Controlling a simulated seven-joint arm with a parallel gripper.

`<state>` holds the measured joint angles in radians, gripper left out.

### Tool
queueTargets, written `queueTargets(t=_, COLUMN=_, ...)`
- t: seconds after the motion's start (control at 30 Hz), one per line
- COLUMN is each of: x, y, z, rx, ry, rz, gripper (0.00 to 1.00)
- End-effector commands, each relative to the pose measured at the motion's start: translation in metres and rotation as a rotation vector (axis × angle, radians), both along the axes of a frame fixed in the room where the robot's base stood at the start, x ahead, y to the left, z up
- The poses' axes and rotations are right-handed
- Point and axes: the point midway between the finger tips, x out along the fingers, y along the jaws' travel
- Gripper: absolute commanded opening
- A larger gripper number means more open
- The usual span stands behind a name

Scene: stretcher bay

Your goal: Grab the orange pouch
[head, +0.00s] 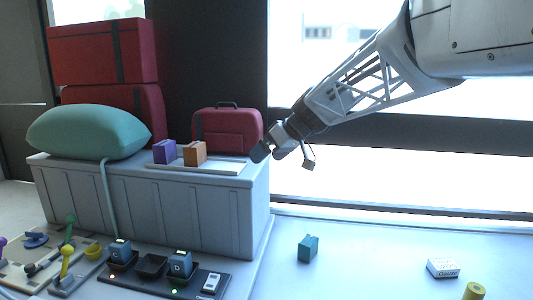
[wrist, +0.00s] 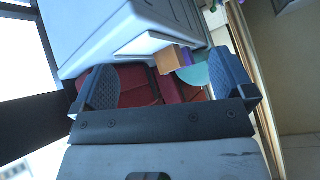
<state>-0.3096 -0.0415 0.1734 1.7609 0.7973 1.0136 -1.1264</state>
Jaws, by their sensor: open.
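The orange pouch (head: 195,154), a small boxy block, stands on a white tray (head: 222,168) on top of the grey cabinet. A purple pouch (head: 164,151) stands just left of it. My gripper (head: 266,151) is in the air to the right of the orange pouch, apart from it, near the cabinet's right end. In the wrist view my gripper (wrist: 167,82) has its two fingers spread with nothing held. The orange pouch (wrist: 169,60) shows beyond and between the fingers, with a bit of the purple one behind it.
A teal pillow (head: 88,132) and red bags (head: 103,55) lie left of the tray; a red case (head: 227,131) stands behind it, close to my gripper. Below are a charger strip (head: 165,275), a teal block (head: 308,248), a white box (head: 442,268) and a yellow cylinder (head: 474,291).

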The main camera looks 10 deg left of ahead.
Motion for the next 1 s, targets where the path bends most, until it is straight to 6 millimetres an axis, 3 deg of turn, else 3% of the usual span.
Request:
queueTargets(t=0.3, x=0.063, y=0.1, z=0.01, rx=0.138, ry=-0.126, rz=0.19, gripper=1.0)
queueTargets(t=0.6, x=0.103, y=0.182, z=0.012, rx=0.255, ry=-0.242, rz=0.326, gripper=1.0)
queueTargets(t=0.8, x=0.112, y=0.205, z=0.013, rx=0.291, ry=-0.28, rz=0.361, gripper=1.0)
queueTargets(t=1.0, x=0.113, y=0.207, z=0.013, rx=0.295, ry=-0.286, rz=0.366, gripper=1.0)
